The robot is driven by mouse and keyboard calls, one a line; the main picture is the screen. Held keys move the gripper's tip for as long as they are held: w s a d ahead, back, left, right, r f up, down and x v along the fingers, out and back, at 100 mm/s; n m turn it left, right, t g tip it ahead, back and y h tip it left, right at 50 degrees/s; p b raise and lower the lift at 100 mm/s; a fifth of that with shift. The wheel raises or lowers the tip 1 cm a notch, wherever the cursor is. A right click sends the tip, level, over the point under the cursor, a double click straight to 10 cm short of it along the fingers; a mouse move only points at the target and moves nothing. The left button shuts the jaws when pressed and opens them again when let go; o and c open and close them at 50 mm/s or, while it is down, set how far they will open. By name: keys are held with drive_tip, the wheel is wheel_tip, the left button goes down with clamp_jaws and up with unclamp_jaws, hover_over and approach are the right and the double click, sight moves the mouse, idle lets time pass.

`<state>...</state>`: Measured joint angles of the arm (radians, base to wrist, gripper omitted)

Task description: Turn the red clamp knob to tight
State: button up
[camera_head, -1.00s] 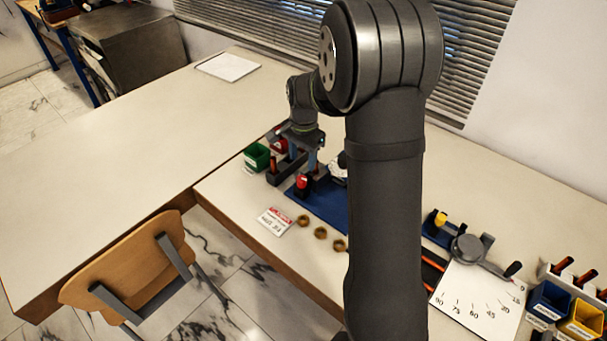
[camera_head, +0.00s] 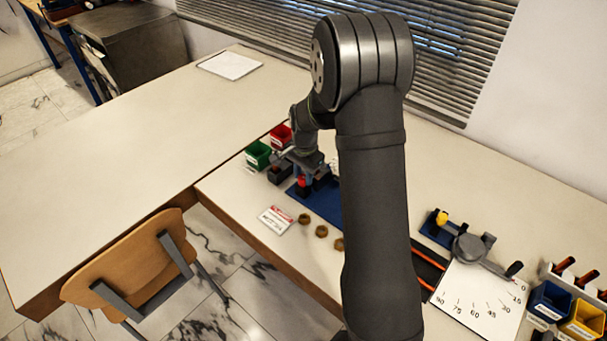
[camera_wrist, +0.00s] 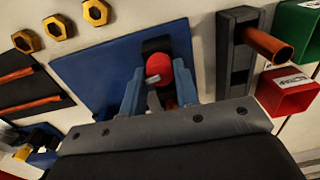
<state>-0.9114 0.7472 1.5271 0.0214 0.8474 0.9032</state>
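The red clamp knob (camera_head: 302,182) stands on the blue base plate (camera_head: 324,206) on the bench. In the wrist view the knob (camera_wrist: 158,67) shows between the two blue-grey fingers of my gripper (camera_wrist: 160,84), in front of a dark block. A small grey bar lies across the knob's near side. The fingers are apart, one on each side of the knob, with narrow gaps; whether either touches it I cannot tell. In the head view my gripper (camera_head: 304,170) is small and right over the knob, and my arm hides part of the blue plate.
A green bin (camera_head: 258,154) and a red bin (camera_head: 281,136) stand beyond. Several brass nuts (camera_head: 321,231) and a sign card (camera_head: 275,219) lie nearby. An angle gauge (camera_head: 470,247) is at right.

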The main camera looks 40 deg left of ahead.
drive_tip(key=shift+c, duration=0.7)
drive_tip(key=shift+m, duration=1)
drive_tip(key=o, duration=1)
drive_tip(key=shift+c, duration=0.2)
wheel_tip(320, 180, up, 18)
drive_tip(key=shift+d+f, duration=0.2)
drive_tip(key=shift+f, duration=0.05)
drive_tip(key=shift+c, duration=0.4)
